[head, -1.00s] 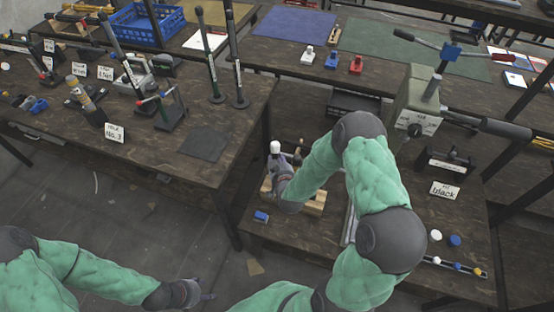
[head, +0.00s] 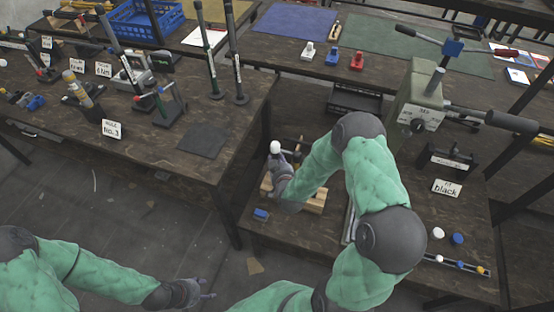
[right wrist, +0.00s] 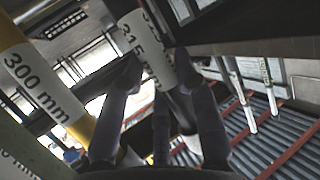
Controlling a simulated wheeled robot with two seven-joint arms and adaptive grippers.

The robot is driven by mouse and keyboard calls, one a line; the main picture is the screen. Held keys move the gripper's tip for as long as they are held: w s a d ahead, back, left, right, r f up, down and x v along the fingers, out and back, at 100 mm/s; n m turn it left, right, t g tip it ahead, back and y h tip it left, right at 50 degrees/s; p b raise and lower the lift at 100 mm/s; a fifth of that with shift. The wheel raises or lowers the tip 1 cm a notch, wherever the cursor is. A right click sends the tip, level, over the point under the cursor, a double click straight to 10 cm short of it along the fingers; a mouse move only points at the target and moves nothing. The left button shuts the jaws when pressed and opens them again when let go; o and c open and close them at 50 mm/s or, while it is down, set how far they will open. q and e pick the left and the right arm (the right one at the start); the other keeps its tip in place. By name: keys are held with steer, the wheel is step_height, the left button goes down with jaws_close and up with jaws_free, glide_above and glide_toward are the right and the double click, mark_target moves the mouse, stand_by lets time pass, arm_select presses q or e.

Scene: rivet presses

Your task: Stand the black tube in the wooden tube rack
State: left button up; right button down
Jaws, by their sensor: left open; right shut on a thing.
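My right gripper (head: 280,168) is over the wooden tube rack (head: 315,203), on the lower table at the middle of the head view. In the right wrist view its fingers (right wrist: 155,75) are shut on a dark tube with a white label (right wrist: 146,45) reading "315 mm". In the head view a white end (head: 275,147) shows above the hand. The hand and forearm hide much of the rack, and I cannot tell whether the tube's lower end is in a hole. My left gripper (head: 207,287) is open and empty, low over the floor.
A yellow tube (right wrist: 82,130) labelled "300 mm" stands close at the left in the right wrist view. A green press (head: 420,110) and a "black" sign (head: 447,188) are right of my right arm. A small blue block (head: 261,214) lies at the table's front left.

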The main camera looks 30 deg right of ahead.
steer(key=shift+f, duration=0.25)
steer(key=c, duration=0.9)
jaws_free()
steer(key=shift+o, duration=0.2)
steer(key=v, duration=1.2)
steer(key=s+a+f+g+y+p, duration=0.1)
steer(key=s+a+f+g+y, duration=0.2)
steer(key=a+f+g+y, duration=0.55)
steer(key=s+a+f+n+g+p, duration=0.1)
steer(key=s+a+f+g, duration=0.3)
steer(key=s+a+f, duration=0.4)
steer(key=s+a, duration=0.2)
steer(key=a, duration=0.1)
steer(key=shift+s+f, duration=0.2)
steer(key=shift+s, duration=0.15)
